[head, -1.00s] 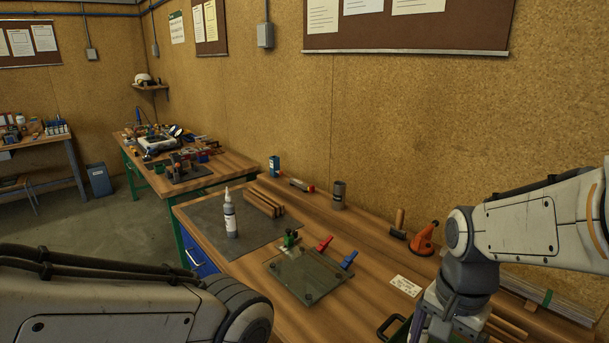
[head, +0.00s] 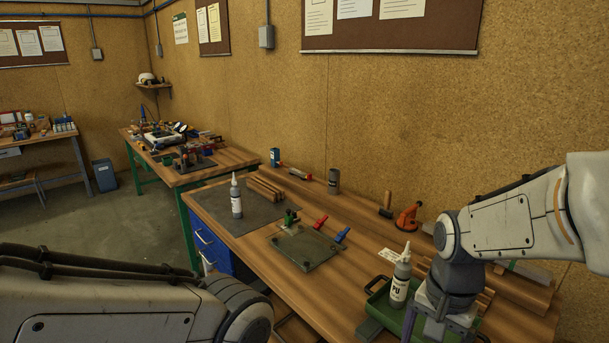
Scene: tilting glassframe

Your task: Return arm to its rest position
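My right arm comes in from the right, and its gripper (head: 432,318) points down at the lower edge over a green tray. The fingertips are cut off or hidden, so I cannot tell its opening. My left arm crosses the lower left, and its gripper is out of view. A glass plate (head: 306,249) lies on the workbench with green, red and blue clamps at its far edge. A bottle marked PU (head: 400,283) stands in or at the green tray (head: 378,308), just left of my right gripper. I cannot tell whether they touch.
Another bottle (head: 236,199) stands on a dark mat (head: 262,217) beside wood strips (head: 266,187). A second bench (head: 225,161) stands behind on the left.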

